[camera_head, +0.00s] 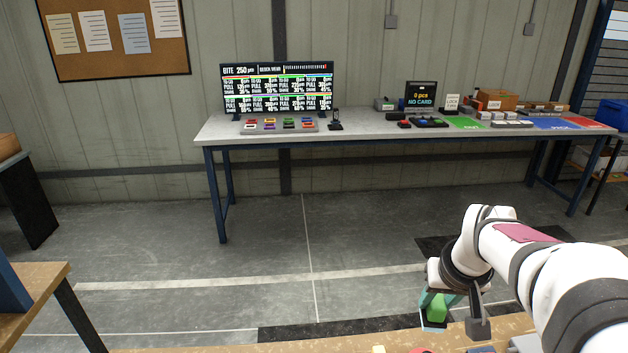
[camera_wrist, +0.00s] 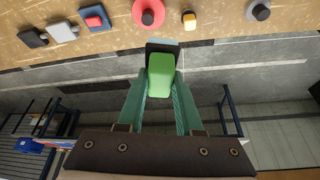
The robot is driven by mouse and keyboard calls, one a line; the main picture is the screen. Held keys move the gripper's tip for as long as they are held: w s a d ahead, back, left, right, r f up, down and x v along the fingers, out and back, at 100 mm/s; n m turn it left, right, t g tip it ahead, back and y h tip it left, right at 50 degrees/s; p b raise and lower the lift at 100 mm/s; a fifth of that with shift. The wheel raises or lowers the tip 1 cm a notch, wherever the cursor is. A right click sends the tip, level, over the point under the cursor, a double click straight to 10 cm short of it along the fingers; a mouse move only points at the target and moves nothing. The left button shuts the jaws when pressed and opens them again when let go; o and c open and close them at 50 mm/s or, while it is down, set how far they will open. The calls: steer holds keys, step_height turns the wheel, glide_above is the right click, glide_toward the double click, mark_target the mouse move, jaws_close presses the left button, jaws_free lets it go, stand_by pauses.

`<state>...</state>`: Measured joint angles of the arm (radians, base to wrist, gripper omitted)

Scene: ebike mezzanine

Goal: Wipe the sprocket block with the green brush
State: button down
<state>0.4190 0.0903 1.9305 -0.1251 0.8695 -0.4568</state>
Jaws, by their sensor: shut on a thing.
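My gripper (camera_wrist: 160,95) is shut on the green brush (camera_wrist: 160,75), which sits between its teal fingers in the wrist view. A dark end of the brush shows beyond the green part. In the head view, my gripper (camera_head: 437,312) holds the green brush (camera_head: 437,307) at the lower right, near the far edge of the near bench. I cannot tell which object is the sprocket block. Candidates on the bench in the wrist view are a dark block (camera_wrist: 33,38), a grey block (camera_wrist: 62,32) and a blue-and-red block (camera_wrist: 95,18).
Beyond a stretch of floor, a long table (camera_head: 365,135) holds a display and trays.

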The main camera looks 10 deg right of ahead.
steer(key=s+d+f+m+h, duration=0.1)
steer(key=s+d+f+m, duration=0.15)
steer(key=d, duration=0.55)
steer(key=s+d+f+m, duration=0.1)
steer(key=s+d+f, duration=0.15)
steer(key=d, duration=0.65)
steer(key=s+d+f+m+g+h, duration=0.1)
steer(key=s+d+f+m, duration=0.35)
steer(key=s+d, duration=0.85)
steer(key=shift+w+d+f+n, duration=0.15)
steer(key=shift+f+n, duration=0.2)
steer(key=shift+f, duration=0.9)
steer(key=shift+w+d+f+n, duration=0.2)
steer(key=shift+f+n, duration=0.1)
steer(key=shift+f, duration=1)
steer(key=shift+w+d+f+n, duration=0.15)
steer(key=shift+f+n, duration=0.2)
steer(key=shift+f, duration=0.9)
steer(key=shift+a+f, duration=0.25)
steer(key=shift+f, duration=0.65)
steer(key=shift+w+a, duration=0.1)
steer(key=shift+a, duration=3.65)
steer(key=shift+d, duration=3.9)
steer(key=shift+s, duration=0.8)
steer(key=shift+a, duration=3.75)
steer(key=shift+d, duration=3.85)
step_height(320, 180, up, 8)
